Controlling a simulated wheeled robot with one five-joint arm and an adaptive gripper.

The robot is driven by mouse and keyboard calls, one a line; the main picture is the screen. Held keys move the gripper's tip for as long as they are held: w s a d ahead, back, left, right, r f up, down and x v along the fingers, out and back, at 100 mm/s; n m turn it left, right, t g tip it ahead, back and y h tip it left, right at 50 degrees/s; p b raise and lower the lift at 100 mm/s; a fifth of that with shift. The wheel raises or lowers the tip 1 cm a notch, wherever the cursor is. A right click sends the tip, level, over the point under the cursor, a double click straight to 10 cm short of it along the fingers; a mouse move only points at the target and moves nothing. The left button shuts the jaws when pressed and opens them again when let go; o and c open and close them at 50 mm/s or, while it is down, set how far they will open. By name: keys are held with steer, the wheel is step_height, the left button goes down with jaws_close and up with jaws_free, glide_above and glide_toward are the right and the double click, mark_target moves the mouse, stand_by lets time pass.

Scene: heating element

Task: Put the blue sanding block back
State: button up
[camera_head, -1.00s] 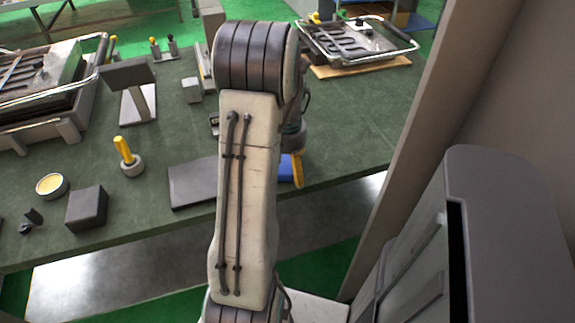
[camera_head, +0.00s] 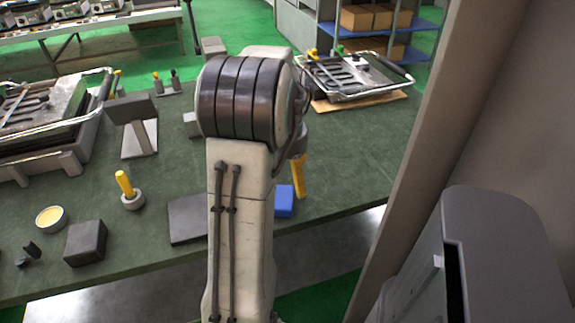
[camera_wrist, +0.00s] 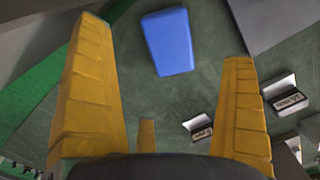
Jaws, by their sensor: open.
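The blue sanding block (camera_head: 284,201) lies on the green-topped bench near its front edge, just right of my arm in the head view. In the wrist view the blue block (camera_wrist: 168,42) lies on the green surface, beyond and between my yellow fingers. My gripper (camera_wrist: 165,65) is open and empty, with the block apart from both fingers. In the head view a yellow finger (camera_head: 298,176) shows above and beside the block; the rest of the gripper is hidden behind my arm.
A dark grey flat plate (camera_head: 187,220) lies left of the block, partly behind my arm. A dark cube (camera_head: 86,243), a yellow-handled tool in a round holder (camera_head: 132,200) and a tin (camera_head: 51,218) stand further left. A wire-handled tray (camera_head: 355,85) sits at back right. Bench right of the block is clear.

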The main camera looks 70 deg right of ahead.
mark_target(288, 198)
steer(key=w+a+r+n+t+h, duration=0.1)
steer(key=w+a+r+n, duration=0.2)
steer(key=w+a, duration=0.5)
steer(key=w+a+r+n, duration=0.3)
steer(key=w+a+n, duration=0.1)
steer(key=w+a, duration=0.4)
steer(key=s+a+f+n+t+y, duration=0.1)
steer(key=a+n, duration=0.7)
steer(key=a, duration=1.4)
steer(key=shift+s+a+f+t, duration=0.2)
steer(key=shift+s+t, duration=0.3)
steer(key=shift+s, duration=0.7)
step_height(288, 198, up, 8)
steer(key=p, duration=0.8)
steer(key=shift+d+r, duration=0.2)
steer(key=shift+d, duration=0.05)
